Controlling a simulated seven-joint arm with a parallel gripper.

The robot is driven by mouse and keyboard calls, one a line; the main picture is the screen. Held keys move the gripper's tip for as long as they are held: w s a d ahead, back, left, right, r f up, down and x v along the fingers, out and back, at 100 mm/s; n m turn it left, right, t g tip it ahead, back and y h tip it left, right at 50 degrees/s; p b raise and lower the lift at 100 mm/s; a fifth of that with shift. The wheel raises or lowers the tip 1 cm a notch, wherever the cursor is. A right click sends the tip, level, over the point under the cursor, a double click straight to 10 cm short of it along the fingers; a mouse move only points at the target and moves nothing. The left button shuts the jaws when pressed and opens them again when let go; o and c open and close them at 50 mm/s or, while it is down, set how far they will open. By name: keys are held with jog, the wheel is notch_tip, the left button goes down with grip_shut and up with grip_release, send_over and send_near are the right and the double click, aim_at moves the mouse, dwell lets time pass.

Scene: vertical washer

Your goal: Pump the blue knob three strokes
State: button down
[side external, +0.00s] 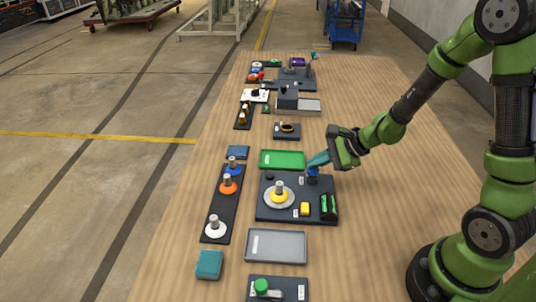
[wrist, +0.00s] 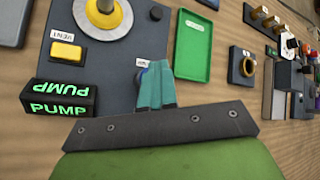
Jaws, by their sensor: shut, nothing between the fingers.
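The blue knob (side external: 313,172) stands on the upper right of the dark panel (side external: 266,209). In the wrist view, a sliver of the blue knob (wrist: 142,75) shows beside and behind my fingers, which hide most of it. My gripper (side external: 313,166) has its teal fingers together, tilted down over the knob. In the wrist view, the fingertips (wrist: 160,66) overlap the knob; whether they touch it I cannot tell. Nothing shows between them. A black block with green PUMP lettering (wrist: 58,98) sits on the panel; it is also at the right of the panel in the side view (side external: 328,205).
The panel also holds a yellow VENT button (wrist: 66,51) and a pale disc with a yellow ring and metal post (side external: 279,194). A green tray (side external: 282,159) lies just behind the panel, a grey tray (side external: 276,246) in front. A strip with posts (side external: 222,205) stands left.

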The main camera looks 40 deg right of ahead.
jog(key=shift+r, duration=1.6)
jog(key=shift+r, duration=2.5)
notch_tip(320, 180, up, 4)
jog(key=shift+f, duration=0.1)
dwell(0.4)
send_over(316, 170)
jog(key=shift+f, duration=4.4)
